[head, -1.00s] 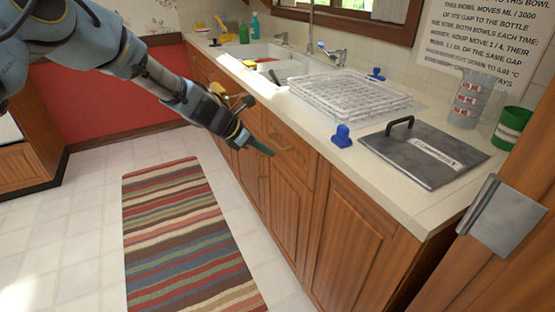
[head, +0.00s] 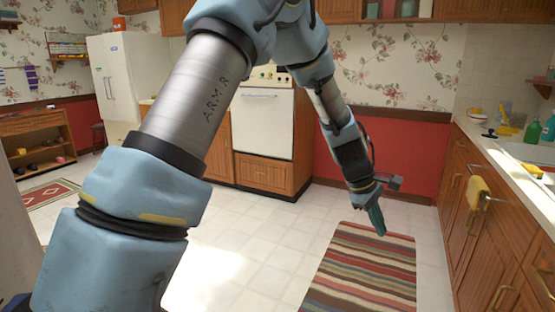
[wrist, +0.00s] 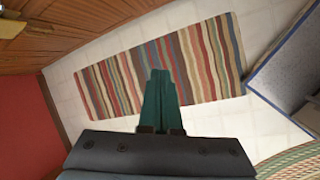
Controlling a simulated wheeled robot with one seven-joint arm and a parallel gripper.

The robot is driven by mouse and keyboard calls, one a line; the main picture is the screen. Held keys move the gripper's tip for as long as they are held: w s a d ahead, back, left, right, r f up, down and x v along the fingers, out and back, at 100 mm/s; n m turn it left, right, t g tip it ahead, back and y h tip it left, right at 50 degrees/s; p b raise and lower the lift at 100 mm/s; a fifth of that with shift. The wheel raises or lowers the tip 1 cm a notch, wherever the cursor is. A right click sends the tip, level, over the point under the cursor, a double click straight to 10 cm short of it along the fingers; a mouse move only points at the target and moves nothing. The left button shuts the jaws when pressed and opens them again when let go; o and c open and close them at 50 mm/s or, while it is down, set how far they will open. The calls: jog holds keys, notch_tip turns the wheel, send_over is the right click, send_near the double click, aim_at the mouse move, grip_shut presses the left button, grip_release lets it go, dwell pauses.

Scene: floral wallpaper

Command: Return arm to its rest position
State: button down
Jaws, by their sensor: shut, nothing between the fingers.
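My gripper (head: 377,220) shows in the head view at the end of my blue-grey arm, which reaches out and down over the floor. Its green fingers are together and hold nothing. In the wrist view the closed fingers (wrist: 160,100) point out over the striped rug. The gripper hangs in open air, above the far end of the rug as seen in the head view, and apart from the counter.
The striped rug (head: 362,270) lies on the pale tiled floor. Wooden cabinets (head: 476,215) and the counter with a sink run along the right. A white oven (head: 263,122) and fridge (head: 115,85) stand at the back. A low shelf (head: 38,142) is far left.

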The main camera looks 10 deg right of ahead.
jog(key=w+a+r+m+t+y, duration=0.1)
jog(key=w+a+r+m, duration=0.15)
jog(key=a, duration=0.95)
jog(key=w+a+r+m+t+y, duration=0.1)
jog(key=w+a, duration=0.3)
jog(key=a, duration=0.9)
jog(key=s+a+m+y, duration=0.1)
jog(key=s+a, duration=0.2)
jog(key=a, duration=0.7)
jog(key=s+a+r+m+y, duration=0.1)
jog(key=s+a, duration=0.2)
jog(key=a, duration=0.7)
jog(key=shift+s+a+m+t+y, duration=0.15)
jog(key=shift+a+m+t+y, duration=0.15)
jog(key=shift+m+t+y, duration=0.1)
jog(key=shift+r, duration=0.1)
